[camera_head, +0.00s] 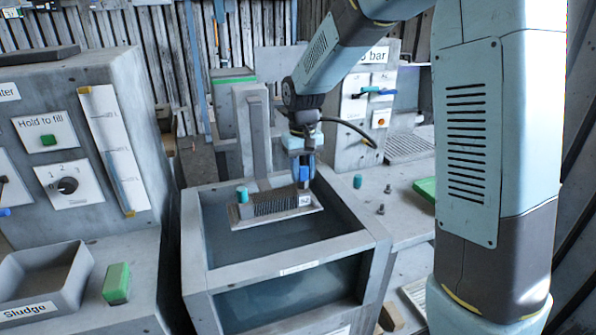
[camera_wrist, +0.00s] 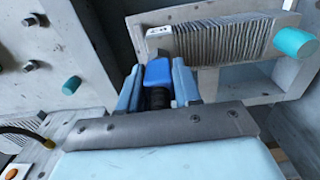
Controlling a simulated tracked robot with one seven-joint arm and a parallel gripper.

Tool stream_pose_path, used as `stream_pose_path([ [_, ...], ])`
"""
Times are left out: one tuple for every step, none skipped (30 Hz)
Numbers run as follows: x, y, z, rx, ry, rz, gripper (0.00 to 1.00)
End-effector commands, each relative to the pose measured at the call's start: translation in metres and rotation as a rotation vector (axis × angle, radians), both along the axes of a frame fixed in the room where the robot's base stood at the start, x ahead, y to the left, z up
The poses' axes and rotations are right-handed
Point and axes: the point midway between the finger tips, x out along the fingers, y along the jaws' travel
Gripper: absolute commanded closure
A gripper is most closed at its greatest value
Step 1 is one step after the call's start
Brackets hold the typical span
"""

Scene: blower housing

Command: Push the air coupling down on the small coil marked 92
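The small coil (camera_head: 275,203) is a grey finned block with a white tag at its right end; the tag's number is too small to read surely. It lies on a flat plate (camera_head: 262,220) in the tank's opening. A teal cap (camera_head: 242,195) stands at its left end. In the wrist view the coil (camera_wrist: 222,38) shows with the cap (camera_wrist: 295,43). My gripper (camera_head: 301,165) is above the coil's tagged end. Its fingers (camera_wrist: 157,85) are closed around the blue air coupling (camera_wrist: 157,72), which has a dark ribbed lower part. I cannot tell whether the coupling touches the coil.
The water tank (camera_head: 285,262) has a raised grey rim around the coil. A loose teal cap (camera_head: 357,181) and bolts (camera_head: 381,209) are on the bench at right. A black hose (camera_head: 350,126) loops beside my wrist. A sludge tray (camera_head: 45,280) and green block (camera_head: 117,283) are at left.

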Motion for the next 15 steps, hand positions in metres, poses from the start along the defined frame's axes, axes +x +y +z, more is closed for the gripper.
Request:
stream_pose_path([
  [0.0001, 0.0, 0.0003, 0.0, -0.001, 0.0, 0.63],
  [0.0001, 0.0, 0.0003, 0.0, -0.001, 0.0, 0.6],
  [0.0001, 0.0, 0.0003, 0.0, -0.001, 0.0, 0.56],
  [0.0001, 0.0, 0.0003, 0.0, -0.001, 0.0, 0.53],
  [0.0001, 0.0, 0.0003, 0.0, -0.001, 0.0, 0.51],
  [0.0001, 0.0, 0.0003, 0.0, -0.001, 0.0, 0.47],
  [0.0001, 0.0, 0.0002, 0.0, -0.001, 0.0, 0.44],
  [0.0001, -0.0001, 0.0002, 0.0, -0.001, 0.0, 0.41],
  [0.0001, -0.0001, 0.0002, 0.0, -0.001, 0.0, 0.37],
  [0.0001, -0.0001, 0.0002, 0.0, -0.001, 0.0, 0.37],
  [0.0001, -0.0001, 0.0002, 0.0, -0.001, 0.0, 0.37],
  [0.0001, -0.0001, 0.0002, 0.0, 0.0, 0.0, 0.37],
  [0.0001, -0.0001, 0.0002, 0.0, 0.0, 0.0, 0.37],
  [0.0001, -0.0001, 0.0002, 0.0, 0.0, 0.0, 0.37],
  [0.0, -0.0001, 0.0, 0.0, 0.0, 0.0, 0.37],
])
